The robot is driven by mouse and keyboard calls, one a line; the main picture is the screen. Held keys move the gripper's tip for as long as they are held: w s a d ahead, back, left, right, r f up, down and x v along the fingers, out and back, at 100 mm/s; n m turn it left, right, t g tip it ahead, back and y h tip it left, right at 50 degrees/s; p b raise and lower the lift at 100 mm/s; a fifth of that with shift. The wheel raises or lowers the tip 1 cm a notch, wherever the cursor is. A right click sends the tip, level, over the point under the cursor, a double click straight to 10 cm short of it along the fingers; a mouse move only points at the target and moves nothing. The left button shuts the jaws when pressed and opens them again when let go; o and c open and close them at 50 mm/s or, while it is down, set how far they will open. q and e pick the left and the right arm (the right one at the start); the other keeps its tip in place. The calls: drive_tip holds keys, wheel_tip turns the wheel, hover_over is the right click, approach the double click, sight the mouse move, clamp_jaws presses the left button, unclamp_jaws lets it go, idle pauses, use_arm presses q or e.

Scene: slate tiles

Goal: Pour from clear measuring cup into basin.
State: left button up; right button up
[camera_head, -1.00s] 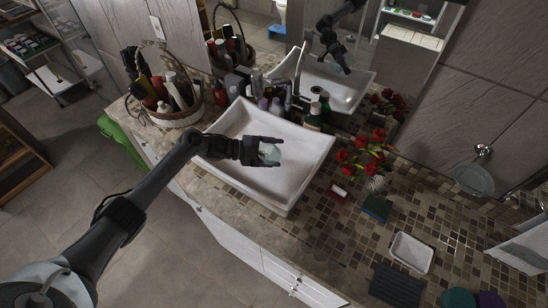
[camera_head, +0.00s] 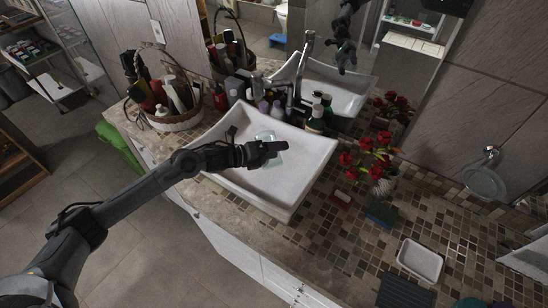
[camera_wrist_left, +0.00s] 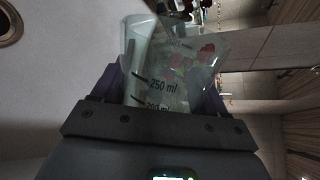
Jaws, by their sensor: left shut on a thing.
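The clear measuring cup (camera_head: 267,136) shows as a pale greenish shape beside my left gripper (camera_head: 272,150), over the basin. My left gripper is shut on it. In the left wrist view the cup (camera_wrist_left: 165,75) stands between the fingers, with its 250 ml marking readable. The surroundings lie sideways there, so the cup looks strongly tilted. I cannot tell how much is in it, and no falling stream is visible. The white basin (camera_head: 290,185) sits on the tiled counter; its floor and drain (camera_wrist_left: 8,22) show at the left of the wrist view. My right gripper is not in view.
A faucet (camera_head: 307,60) and several bottles (camera_head: 262,105) line the basin's back edge. A wicker basket (camera_head: 175,123) of toiletries stands left. Red flowers (camera_head: 365,160), a white soap dish (camera_head: 419,261) and a blue-green sponge (camera_head: 381,214) are right. A mirror reflects my arm.

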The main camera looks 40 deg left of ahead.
use_arm(q)
drive_tip(key=m+t+b, duration=0.1)
drive_tip(key=m+b, duration=0.2)
drive_tip(key=b, duration=0.3)
drive_tip(key=r+m+t+y+b, duration=0.1)
drive_tip(key=m+b, duration=0.2)
drive_tip(key=b, duration=0.4)
drive_tip(key=m+t+b, duration=0.2)
drive_tip(key=m+b, duration=0.2)
drive_tip(key=b, duration=0.3)
drive_tip(key=shift+r, duration=0.25)
drive_tip(key=shift+r+m+b, duration=0.2)
drive_tip(key=shift+m+b, duration=0.1)
drive_tip(key=shift+b, duration=0.4)
drive_tip(key=shift+r, duration=0.1)
drive_tip(key=shift+y, duration=0.3)
